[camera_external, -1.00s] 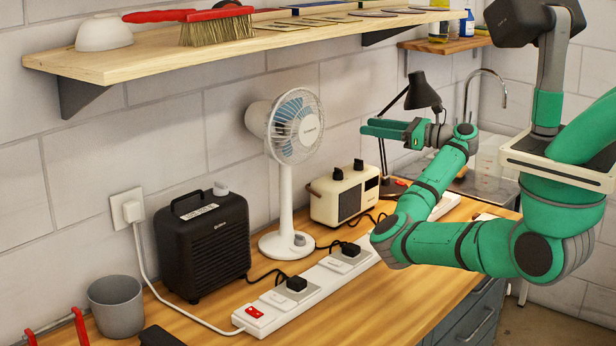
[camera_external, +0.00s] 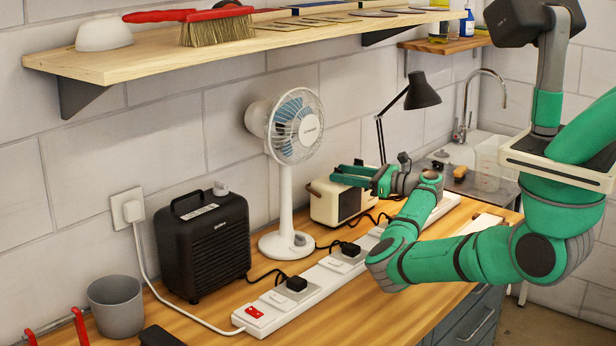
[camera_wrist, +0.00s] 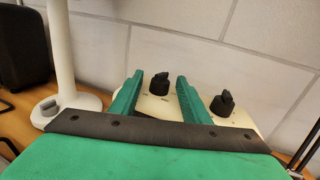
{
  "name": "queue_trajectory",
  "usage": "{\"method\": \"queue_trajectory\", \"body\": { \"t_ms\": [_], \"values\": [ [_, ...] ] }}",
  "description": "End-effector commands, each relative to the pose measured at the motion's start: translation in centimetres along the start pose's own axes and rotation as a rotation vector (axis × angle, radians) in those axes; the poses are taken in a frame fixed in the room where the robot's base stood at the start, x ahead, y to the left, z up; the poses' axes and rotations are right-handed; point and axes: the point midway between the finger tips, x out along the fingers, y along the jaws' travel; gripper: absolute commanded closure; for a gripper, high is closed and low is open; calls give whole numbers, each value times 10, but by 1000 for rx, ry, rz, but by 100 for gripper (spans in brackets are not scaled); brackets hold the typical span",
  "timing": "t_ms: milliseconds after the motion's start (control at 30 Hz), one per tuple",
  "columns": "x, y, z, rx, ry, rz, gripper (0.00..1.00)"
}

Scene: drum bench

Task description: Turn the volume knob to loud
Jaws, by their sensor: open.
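The cream radio (camera_external: 326,203) stands on the bench beside the fan. Two black knobs sit on its top: a left knob (camera_wrist: 159,84) and a right knob (camera_wrist: 222,104) in the wrist view. I cannot read the labels, so I cannot tell which is the volume knob. My gripper (camera_external: 346,175) is open and level over the radio's top, its green fingers pointing left in the external view. In the wrist view my gripper (camera_wrist: 157,82) has the left knob showing between its fingers; contact is not visible. The right knob is outside the right finger.
The white fan (camera_external: 285,190) and black heater (camera_external: 202,247) stand left of the radio. A black desk lamp (camera_external: 421,92) is behind to the right. A long power strip (camera_external: 275,305) with plugs runs along the front. A shelf (camera_external: 150,59) overhangs the back.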

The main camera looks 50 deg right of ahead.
Motion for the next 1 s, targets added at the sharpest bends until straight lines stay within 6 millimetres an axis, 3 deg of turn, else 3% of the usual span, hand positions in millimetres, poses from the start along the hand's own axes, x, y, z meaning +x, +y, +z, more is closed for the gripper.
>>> {"method": "queue_trajectory", "body": {
  "t_ms": [200, 533, 700, 733, 1000],
  "values": [
    [20, 0, 1, 1, -2, 0, 57],
    [22, 0, 0, 0, 0, -1, 57],
    [22, 0, 0, 0, -1, -1, 96],
    [22, 0, 0, 0, -1, -1, 99],
    [22, 0, 0, 0, 1, -19, 99]
  ]
}}
